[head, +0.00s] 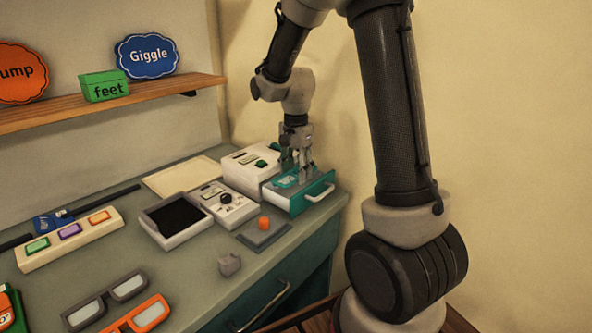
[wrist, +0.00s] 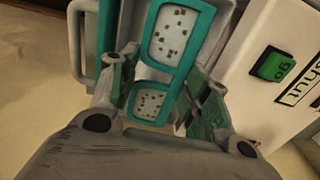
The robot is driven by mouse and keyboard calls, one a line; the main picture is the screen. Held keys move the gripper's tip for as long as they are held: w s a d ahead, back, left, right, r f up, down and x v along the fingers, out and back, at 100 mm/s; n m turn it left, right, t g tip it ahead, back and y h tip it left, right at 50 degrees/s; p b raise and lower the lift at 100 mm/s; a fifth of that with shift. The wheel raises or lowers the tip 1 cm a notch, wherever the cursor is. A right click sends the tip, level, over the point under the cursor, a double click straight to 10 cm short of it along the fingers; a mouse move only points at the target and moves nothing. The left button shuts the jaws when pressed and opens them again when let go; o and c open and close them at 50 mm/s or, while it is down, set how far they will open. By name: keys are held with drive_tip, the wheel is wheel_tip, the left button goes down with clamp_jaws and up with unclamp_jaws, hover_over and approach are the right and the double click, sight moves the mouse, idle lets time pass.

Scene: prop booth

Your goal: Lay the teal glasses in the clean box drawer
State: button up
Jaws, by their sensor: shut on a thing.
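The teal glasses (wrist: 168,75) show in the wrist view between my fingers, with brown specks on their pale lenses. My gripper (wrist: 160,88) is shut on them. In the head view my gripper (head: 298,170) points down over the open drawer (head: 302,203) of the white box (head: 248,170). The drawer has a teal front and a pale handle. In the wrist view the drawer's handle side (wrist: 84,45) is at upper left and the box (wrist: 255,105), with a green go button (wrist: 272,65), is at right. Whether the glasses touch the drawer floor is unclear.
A control unit with a dark knob (head: 227,199) and a black-topped tray (head: 175,218) stand left of the box. A grey plate with an orange knob (head: 264,223) lies in front. Grey glasses (head: 107,299) and orange glasses (head: 140,318) lie at the near left.

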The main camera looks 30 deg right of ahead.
drive_tip(key=shift+f, duration=0.15)
drive_tip(key=shift+f, duration=0.75)
drive_tip(key=shift+f, duration=1)
idle(1.9)
drive_tip(key=o, duration=1.1)
drive_tip(key=shift+c, duration=0.6)
